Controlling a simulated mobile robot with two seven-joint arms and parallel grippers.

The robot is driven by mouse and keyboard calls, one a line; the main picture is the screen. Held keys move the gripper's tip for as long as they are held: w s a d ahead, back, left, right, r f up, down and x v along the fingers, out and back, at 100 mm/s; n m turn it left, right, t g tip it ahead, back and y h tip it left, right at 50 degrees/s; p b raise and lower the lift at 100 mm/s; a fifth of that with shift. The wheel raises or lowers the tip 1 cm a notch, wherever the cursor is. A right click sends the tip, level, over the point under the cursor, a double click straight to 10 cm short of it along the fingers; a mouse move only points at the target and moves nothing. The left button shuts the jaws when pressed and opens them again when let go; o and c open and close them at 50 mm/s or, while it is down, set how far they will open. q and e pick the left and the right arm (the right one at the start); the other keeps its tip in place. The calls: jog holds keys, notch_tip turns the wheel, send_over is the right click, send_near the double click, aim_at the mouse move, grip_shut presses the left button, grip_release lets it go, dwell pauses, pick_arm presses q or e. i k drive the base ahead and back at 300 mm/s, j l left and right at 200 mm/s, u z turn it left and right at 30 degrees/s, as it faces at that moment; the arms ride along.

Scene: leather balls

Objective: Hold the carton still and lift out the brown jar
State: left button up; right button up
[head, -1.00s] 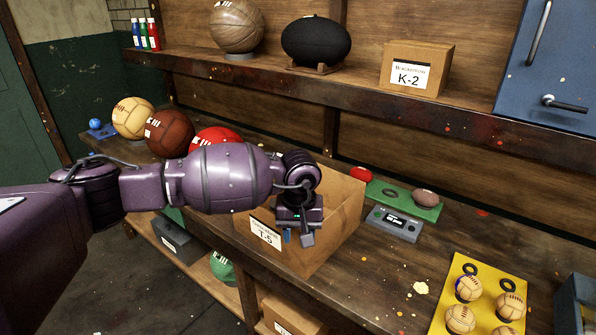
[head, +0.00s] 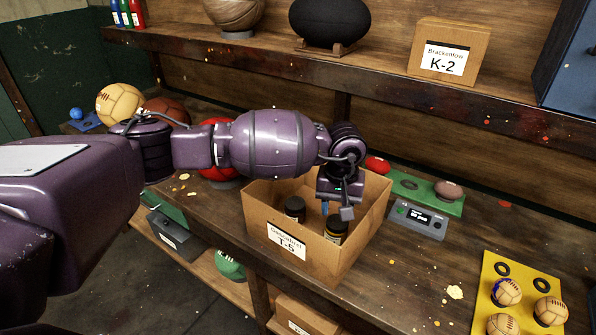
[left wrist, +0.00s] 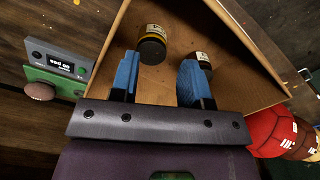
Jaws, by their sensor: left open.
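The open carton (head: 352,256), labelled T-5, stands on the bench. Two dark-lidded jars with pale labels are inside: one near its front right (head: 336,231), also in the left wrist view (left wrist: 151,44), and one toward its left (head: 295,207), also in the left wrist view (left wrist: 203,61). I cannot tell for sure which is the brown jar. My left gripper (head: 337,208) points down into the carton, open and empty. Its blue fingertips (left wrist: 157,75) are spread apart in the left wrist view, apart from both jars. My right gripper is not in view.
A grey device with a display (head: 417,220) and a green board (head: 425,187) lie right of the carton. A yellow board with small balls (head: 522,270) is farther right. A red ball (head: 219,172) stands behind my left arm. The shelf edge (head: 380,75) runs above.

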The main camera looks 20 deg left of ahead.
aim_at(296, 207)
jog(key=i+j+z, duration=0.2)
jog(key=j, duration=0.2)
jog(key=j+z, duration=0.15)
jog(key=j, duration=0.3)
jog(key=j+z, duration=0.1)
jog(key=j, duration=0.45)
